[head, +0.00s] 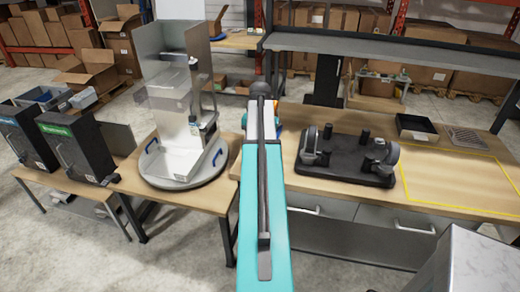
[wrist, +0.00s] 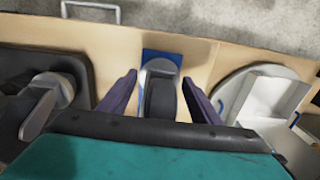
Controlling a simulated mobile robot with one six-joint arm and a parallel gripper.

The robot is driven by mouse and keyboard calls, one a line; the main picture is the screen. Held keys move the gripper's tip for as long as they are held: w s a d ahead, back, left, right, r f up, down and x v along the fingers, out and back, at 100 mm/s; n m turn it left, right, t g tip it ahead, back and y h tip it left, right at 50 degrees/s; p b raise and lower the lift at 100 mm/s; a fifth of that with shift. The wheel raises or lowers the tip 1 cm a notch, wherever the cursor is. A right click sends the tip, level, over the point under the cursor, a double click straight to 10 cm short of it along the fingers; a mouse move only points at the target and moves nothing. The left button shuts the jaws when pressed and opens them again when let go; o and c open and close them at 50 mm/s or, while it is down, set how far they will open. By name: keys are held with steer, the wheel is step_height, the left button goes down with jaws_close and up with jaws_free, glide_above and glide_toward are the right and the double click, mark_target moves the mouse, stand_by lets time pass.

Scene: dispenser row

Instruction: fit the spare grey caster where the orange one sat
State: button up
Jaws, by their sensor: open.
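In the wrist view my gripper (wrist: 160,77) is open, with one dark finger on each side of a caster with a grey top and a dark wheel (wrist: 162,98). The caster is on a blue patch (wrist: 150,54) on the wooden table; I cannot tell whether the fingers touch it. A black base (head: 345,162) with grey casters at its left (head: 309,147) and right (head: 386,165) and short posts stands on the table in the head view. Its edge (wrist: 75,66) shows at the left of the wrist view. A small orange patch (head: 280,128) shows beside my arm, mostly hidden.
A round turntable (head: 150,176) bearing a clear and metal dispenser (head: 185,110) stands left of my arm. A black tray (head: 416,127) and a vent-like grille (head: 467,138) are at the back right. The yellow-outlined area (head: 450,180) is clear. A shelf (head: 390,52) spans the back.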

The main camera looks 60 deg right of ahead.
steer(key=c, duration=1.4)
steer(key=shift+r, duration=0.55)
step_height(320, 180, up, 2)
steer(key=shift+w+r+p, duration=0.1)
steer(key=shift+p, duration=0.3)
steer(key=w+a+f+n+b, duration=0.2)
steer(key=w+a+n, duration=0.3)
steer(key=w+a, duration=0.65)
steer(key=w+a+f+n+b, duration=0.1)
steer(key=w+a+n, duration=0.4)
steer(key=w+a, duration=0.65)
steer(key=w+a+f+n+b, duration=0.1)
steer(key=a+n, duration=0.4)
steer(key=a, duration=1.2)
steer(key=w+a+f+n+b, duration=0.1)
steer(key=a+n, duration=0.4)
steer(key=a, duration=1.2)
steer(key=shift+w+f+b, duration=0.15)
steer(key=shift+w+b, duration=0.45)
steer(key=shift+b, duration=0.1)
